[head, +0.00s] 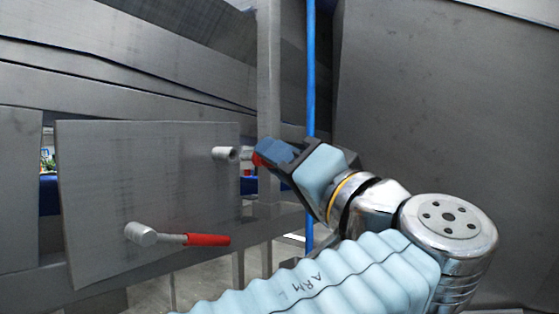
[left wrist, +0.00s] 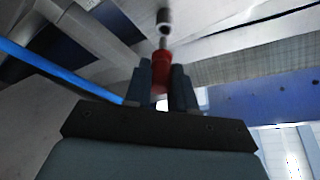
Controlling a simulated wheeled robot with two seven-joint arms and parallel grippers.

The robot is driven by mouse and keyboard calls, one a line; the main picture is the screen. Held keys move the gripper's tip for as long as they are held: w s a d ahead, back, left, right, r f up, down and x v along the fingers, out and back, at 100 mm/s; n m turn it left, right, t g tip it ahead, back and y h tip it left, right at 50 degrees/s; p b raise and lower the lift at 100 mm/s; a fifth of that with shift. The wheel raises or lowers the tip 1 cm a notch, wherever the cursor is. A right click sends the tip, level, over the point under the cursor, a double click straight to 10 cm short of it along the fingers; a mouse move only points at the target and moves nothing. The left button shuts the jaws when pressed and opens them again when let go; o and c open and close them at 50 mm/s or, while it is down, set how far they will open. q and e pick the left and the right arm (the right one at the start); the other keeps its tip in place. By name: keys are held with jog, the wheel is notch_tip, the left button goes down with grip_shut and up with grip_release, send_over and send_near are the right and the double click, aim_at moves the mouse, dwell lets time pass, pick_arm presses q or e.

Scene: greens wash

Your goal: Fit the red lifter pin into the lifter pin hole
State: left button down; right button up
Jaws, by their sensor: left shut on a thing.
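My left gripper (head: 268,153) is shut on the red lifter pin, whose red body (head: 257,160) shows just past the fingertips. In the left wrist view the red pin (left wrist: 161,68) stands between the two fingers, with its thin grey metal end pointing away from them. The lifter pin hole is the open end of a short grey socket (head: 226,153) on the upper right of the grey panel. The socket (left wrist: 164,17) also shows straight beyond the pin's tip. The tip is at or just short of the socket's mouth; I cannot tell whether it touches. My right gripper is out of view.
A grey upright panel (head: 95,185) carries the socket. At its lower left a second grey socket (head: 140,234) has a red-handled rod (head: 207,240) sticking out to the right. A blue vertical pole (head: 311,75) and a grey post (head: 269,70) stand behind my gripper.

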aim_at(262, 165)
pick_arm(q)
jog(key=shift+w+a+b, duration=0.3)
jog(key=shift+w+a, duration=0.35)
jog(key=shift+a, duration=0.3)
jog(key=shift+w+a+b, duration=0.3)
jog(key=shift+w+a, duration=0.35)
jog(key=shift+a, duration=0.25)
jog(key=c, duration=0.9)
grip_release()
jog(key=shift+o, duration=0.2)
